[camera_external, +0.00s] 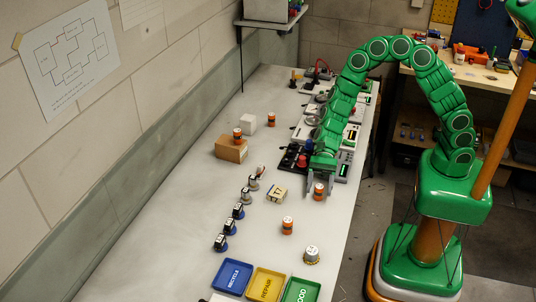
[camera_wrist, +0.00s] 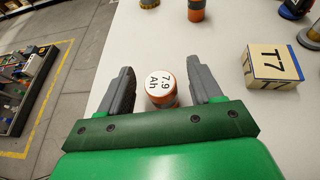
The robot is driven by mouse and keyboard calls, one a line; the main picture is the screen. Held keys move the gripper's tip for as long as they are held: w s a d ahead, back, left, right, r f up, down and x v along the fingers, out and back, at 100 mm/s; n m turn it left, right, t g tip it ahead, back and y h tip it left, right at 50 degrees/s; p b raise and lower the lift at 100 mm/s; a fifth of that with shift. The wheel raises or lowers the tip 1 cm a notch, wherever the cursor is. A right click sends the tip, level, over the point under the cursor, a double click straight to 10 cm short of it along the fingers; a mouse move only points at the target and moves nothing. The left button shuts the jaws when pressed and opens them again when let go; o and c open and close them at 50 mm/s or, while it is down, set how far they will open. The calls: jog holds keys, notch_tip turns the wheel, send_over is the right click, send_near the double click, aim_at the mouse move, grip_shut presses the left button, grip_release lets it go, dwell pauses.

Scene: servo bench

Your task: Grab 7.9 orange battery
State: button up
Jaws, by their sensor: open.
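The orange battery with a white top marked "7.9 Ah" (camera_wrist: 161,88) stands upright between the two grey fingers of my gripper (camera_wrist: 161,82) in the wrist view. There is a visible gap on each side, so the fingers do not touch it. In the external view the same battery (camera_external: 318,190) stands near the right edge of the bench, just below my gripper (camera_external: 319,183). My gripper is open. Another orange battery (camera_external: 287,225) stands closer to the front, and it also shows at the top of the wrist view (camera_wrist: 196,10).
A box marked T7 (camera_external: 277,192) stands left of the battery. Other orange batteries stand on a cardboard box (camera_external: 231,148) and behind it (camera_external: 271,119). Blue, yellow and green trays (camera_external: 232,291) lie at the front. Several dark-topped parts (camera_external: 229,227) form a row at left.

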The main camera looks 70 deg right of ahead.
jog(key=shift+a, duration=0.1)
jog(key=c, duration=1.1)
